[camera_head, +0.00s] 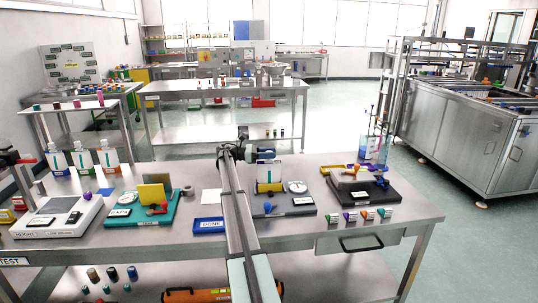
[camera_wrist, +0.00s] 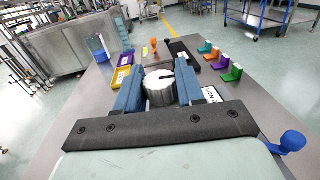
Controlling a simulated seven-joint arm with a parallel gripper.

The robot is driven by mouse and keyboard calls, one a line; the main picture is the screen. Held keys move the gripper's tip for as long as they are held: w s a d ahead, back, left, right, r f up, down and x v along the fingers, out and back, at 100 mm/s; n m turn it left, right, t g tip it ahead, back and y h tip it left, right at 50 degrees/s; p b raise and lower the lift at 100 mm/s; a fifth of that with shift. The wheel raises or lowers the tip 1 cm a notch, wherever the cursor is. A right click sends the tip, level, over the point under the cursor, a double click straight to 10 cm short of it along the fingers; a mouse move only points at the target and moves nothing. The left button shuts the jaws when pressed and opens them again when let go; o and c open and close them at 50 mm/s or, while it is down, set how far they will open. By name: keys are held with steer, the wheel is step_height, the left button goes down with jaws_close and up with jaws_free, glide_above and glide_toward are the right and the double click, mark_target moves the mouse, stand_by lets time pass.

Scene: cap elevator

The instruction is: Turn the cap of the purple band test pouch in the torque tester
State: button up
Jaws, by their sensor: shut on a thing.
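My gripper (camera_wrist: 158,78) has its two blue fingers shut on a silver round cap (camera_wrist: 160,90) with a dark line across its top. A white pouch (camera_head: 268,171) with a teal stripe stands upright in the grey tester (camera_head: 290,206) in the head view. I cannot make out a purple band on it. The tester has a white round dial (camera_head: 297,187) and a blue lever knob (camera_head: 268,208), which also shows in the wrist view (camera_wrist: 292,140). In the head view my gripper (camera_head: 262,153) is at the pouch's top, its fingers too small to tell apart.
A green tester (camera_head: 130,217) and a scale (camera_head: 60,213) stand to the left. A blue DONE tray (camera_head: 209,226) lies in front. A black tester (camera_head: 368,193) stands right, with small coloured blocks (camera_head: 350,216) before it. Several pouches (camera_head: 83,160) stand far left.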

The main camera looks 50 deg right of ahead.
steer(key=o, duration=1)
steer(key=shift+c, duration=0.2)
steer(key=v, duration=1.3)
steer(key=shift+w+a, duration=0.2)
steer(key=shift+w, duration=0.1)
